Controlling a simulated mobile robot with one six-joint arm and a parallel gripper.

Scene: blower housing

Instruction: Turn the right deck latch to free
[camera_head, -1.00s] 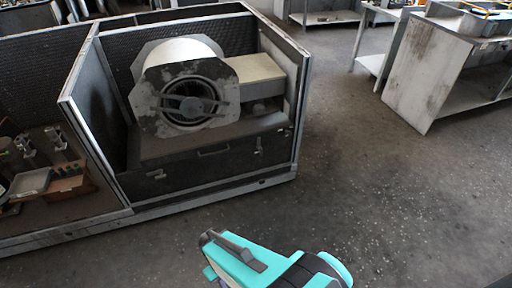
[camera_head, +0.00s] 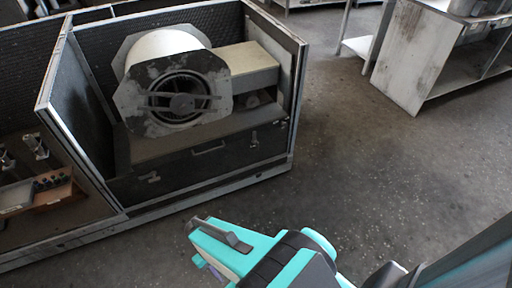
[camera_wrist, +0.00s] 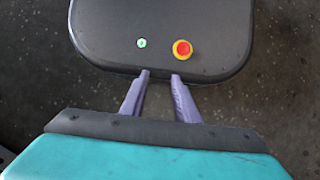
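The right deck latch (camera_head: 254,137) is a small metal fitting on the dark front panel of the deck under the blower, near its right end. Its exact turn is too small to tell. The left deck latch (camera_head: 149,177) is a small light fitting near the panel's left end. My gripper, under the teal wrist at the bottom of the head view, is well in front of the deck and apart from both latches. In the wrist view my gripper (camera_wrist: 161,74) has two purple fingers spread with an empty gap between them, pointing toward my own dark base.
The blower (camera_head: 178,95) sits on the deck inside a bay with a side partition (camera_head: 88,105) and a right wall (camera_head: 294,90). A handle (camera_head: 208,148) lies between the latches. Open floor (camera_head: 345,170) stretches right, up to a worn white cabinet (camera_head: 412,60).

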